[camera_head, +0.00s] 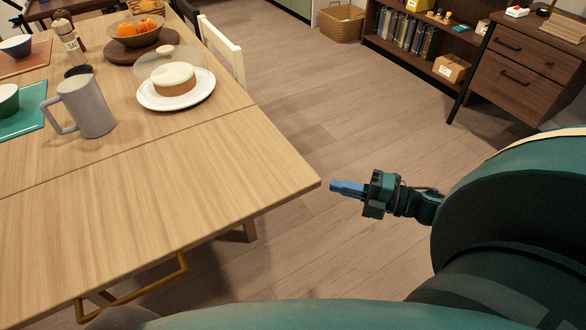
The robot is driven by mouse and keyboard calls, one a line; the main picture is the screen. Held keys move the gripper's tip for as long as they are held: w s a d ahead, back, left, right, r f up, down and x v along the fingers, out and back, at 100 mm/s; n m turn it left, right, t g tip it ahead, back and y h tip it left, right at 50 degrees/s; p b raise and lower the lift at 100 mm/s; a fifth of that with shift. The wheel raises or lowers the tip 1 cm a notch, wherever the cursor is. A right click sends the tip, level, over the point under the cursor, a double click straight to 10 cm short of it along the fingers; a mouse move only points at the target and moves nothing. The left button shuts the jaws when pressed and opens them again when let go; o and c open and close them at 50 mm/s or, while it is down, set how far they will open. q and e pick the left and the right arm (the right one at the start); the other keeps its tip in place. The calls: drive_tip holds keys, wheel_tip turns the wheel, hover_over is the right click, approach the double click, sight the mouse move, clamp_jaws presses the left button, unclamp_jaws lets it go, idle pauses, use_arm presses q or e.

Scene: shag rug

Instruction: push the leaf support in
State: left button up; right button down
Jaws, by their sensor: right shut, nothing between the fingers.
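The wooden table has a raised leaf (160,205) at its near end, level with the rest of the top along a thin seam. A brass-coloured leaf support (140,294) shows below the leaf's near edge, sticking out as a bent bar; the rest of it is hidden under the leaf. My right gripper (338,187), with blue fingertips, is shut and empty just right of the leaf's right corner, apart from the support. My left gripper is not in view.
On the table stand a grey mug (88,108), a cake on a white plate (152,101), a fruit bowl (135,30) and a bottle (68,38). A pale chair (222,50) is at the right side. A drawer cabinet (525,65) stands at back right. The floor between is clear.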

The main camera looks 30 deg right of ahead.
drive_tip(key=shift+n+g+y, duration=0.4)
drive_tip(key=shift+n+y, duration=0.1)
drive_tip(key=shift+n, duration=0.1)
drive_tip(key=x, duration=0.9)
drive_tip(key=shift+s+a, duration=0.1)
drive_tip(key=shift+s, duration=0.05)
drive_tip(key=shift+w+a+b, duration=0.1)
drive_tip(key=shift+w+b, duration=0.2)
drive_tip(key=shift+w, duration=0.9)
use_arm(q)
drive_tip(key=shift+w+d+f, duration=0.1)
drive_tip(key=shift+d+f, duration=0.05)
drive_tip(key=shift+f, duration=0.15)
use_arm(e)
drive_tip(key=shift+w, duration=0.85)
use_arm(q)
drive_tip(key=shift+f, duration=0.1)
use_arm(e)
drive_tip(key=shift+w, duration=0.1)
